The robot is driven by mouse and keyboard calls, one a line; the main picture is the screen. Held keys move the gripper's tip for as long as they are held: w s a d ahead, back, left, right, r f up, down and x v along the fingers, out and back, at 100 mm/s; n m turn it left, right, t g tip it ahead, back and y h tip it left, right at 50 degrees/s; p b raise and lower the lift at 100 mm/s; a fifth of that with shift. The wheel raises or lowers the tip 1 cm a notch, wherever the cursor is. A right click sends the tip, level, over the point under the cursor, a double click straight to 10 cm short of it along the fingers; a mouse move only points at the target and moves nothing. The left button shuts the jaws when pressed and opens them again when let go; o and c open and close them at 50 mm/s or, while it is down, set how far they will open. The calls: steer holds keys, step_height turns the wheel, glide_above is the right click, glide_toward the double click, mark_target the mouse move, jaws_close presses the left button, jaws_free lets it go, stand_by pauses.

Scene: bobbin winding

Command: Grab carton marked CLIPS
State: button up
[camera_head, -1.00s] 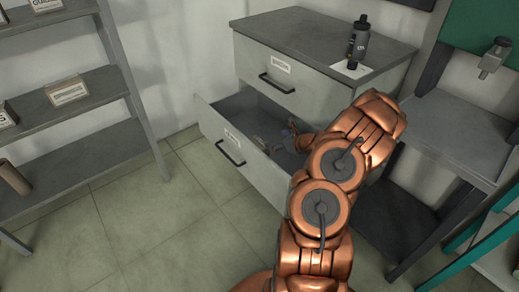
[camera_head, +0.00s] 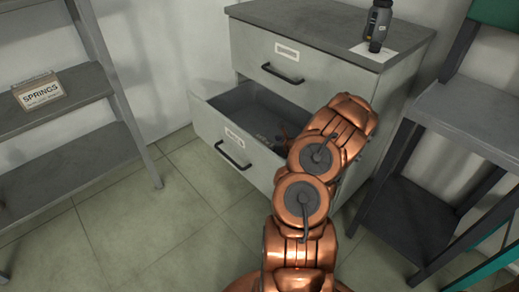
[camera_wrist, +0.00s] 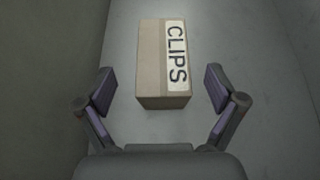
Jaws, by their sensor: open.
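The CLIPS carton (camera_wrist: 152,62) is a brown box with a white label. In the wrist view it lies on a grey surface, just ahead of my gripper (camera_wrist: 161,88). My gripper is open, with one finger to the left and one to the right of the carton's near end, both apart from it. In the head view my arm reaches into the open lower drawer (camera_head: 222,128) of the grey cabinet.
The upper drawer (camera_head: 310,75) is shut. A dark bottle (camera_head: 378,22) stands on the cabinet top (camera_head: 300,20). A SPRINGS carton (camera_head: 40,92) sits on the shelf rack (camera_head: 90,88) at left. A grey bench (camera_head: 470,115) stands at right. The tiled floor (camera_head: 150,235) in front is clear.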

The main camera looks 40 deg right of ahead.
mark_target(264, 143)
steer(key=shift+w+d+f, duration=0.2)
steer(key=shift+w+f, duration=0.15)
steer(key=shift+f, duration=0.05)
steer(key=shift+b+x, duration=0.5)
steer(key=shift+x, duration=1.7)
steer(key=shift+c, duration=0.2)
steer(key=c, duration=1.3)
steer(key=shift+r, duration=0.15)
